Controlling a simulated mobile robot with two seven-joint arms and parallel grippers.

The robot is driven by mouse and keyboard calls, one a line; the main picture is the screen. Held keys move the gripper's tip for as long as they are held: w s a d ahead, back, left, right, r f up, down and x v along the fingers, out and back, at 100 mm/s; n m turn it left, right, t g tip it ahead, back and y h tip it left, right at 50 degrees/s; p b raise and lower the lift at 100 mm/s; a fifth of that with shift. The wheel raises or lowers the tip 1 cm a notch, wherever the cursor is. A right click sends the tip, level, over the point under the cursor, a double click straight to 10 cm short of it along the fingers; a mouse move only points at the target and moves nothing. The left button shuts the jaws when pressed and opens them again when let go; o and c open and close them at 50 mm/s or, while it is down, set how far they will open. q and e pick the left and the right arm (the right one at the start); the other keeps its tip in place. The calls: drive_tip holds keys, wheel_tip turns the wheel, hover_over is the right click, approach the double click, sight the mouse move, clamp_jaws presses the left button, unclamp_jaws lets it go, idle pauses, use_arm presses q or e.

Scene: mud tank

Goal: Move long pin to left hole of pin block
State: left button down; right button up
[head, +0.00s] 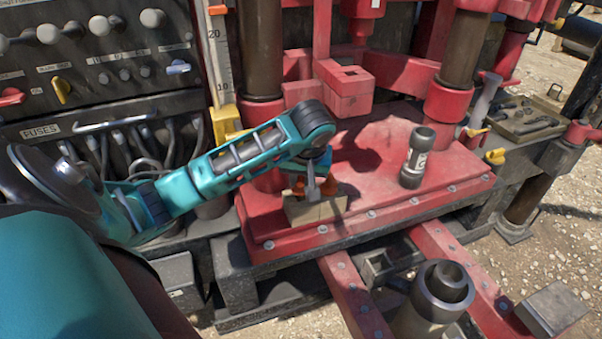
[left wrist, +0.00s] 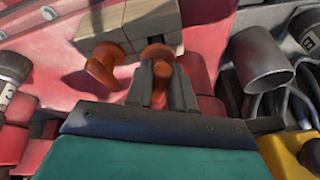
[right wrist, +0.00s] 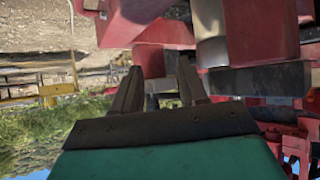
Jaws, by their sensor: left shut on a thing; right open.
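The tan pin block (head: 316,208) sits at the front left of the red deck, and it also shows at the top of the left wrist view (left wrist: 136,22). My left gripper (head: 316,186) is over the block, shut on an orange pin (left wrist: 159,88) by its knob. That pin's flange is against or very close to the block; I cannot tell how deep its shaft is. A second orange pin (left wrist: 103,68) stands at the block, left of the held one in the left wrist view. Which pin is longer cannot be seen. My right gripper (right wrist: 157,90) is open and empty, away from the block.
A dark cylinder with a white label (head: 417,158) stands on the red deck (head: 375,150), right of the block. Red columns and a red bracket (head: 345,85) rise behind. A control panel (head: 95,60) is at left. The deck between block and cylinder is clear.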

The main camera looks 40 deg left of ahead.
use_arm(q)
drive_tip(key=c, duration=0.9)
unclamp_jaws()
drive_tip(key=v, duration=1.2)
drive_tip(key=shift+d+r, duration=0.2)
drive_tip(key=shift+r, duration=0.1)
drive_tip(key=shift+s, duration=0.1)
